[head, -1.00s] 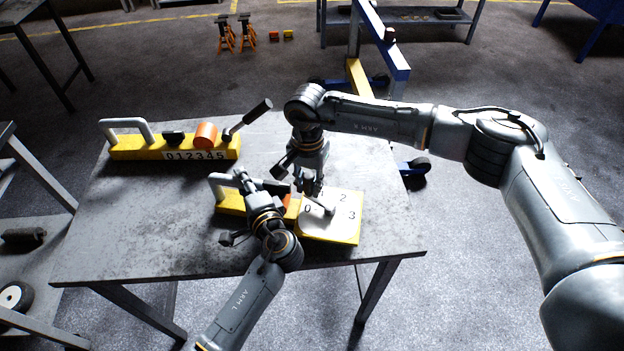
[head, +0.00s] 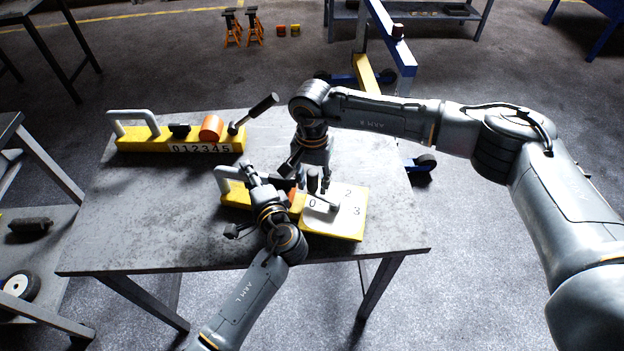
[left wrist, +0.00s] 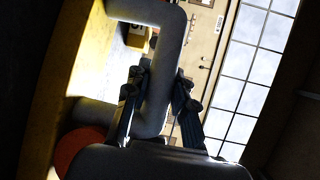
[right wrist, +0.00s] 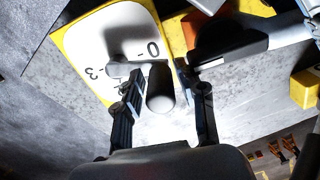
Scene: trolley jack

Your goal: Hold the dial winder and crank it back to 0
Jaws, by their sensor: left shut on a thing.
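The dial winder has a yellow base (head: 335,235) with a white dial plate (head: 347,210) reading 0, 2 and 3. Part of the dial is hidden by the crank.
A second yellow unit (head: 130,145) with a grey handle, a 012345 strip and a lever stands at the table's back left. The grey table (head: 150,215) is clear at the left and front left. A blue hoist frame (head: 392,45) stands behind the table.

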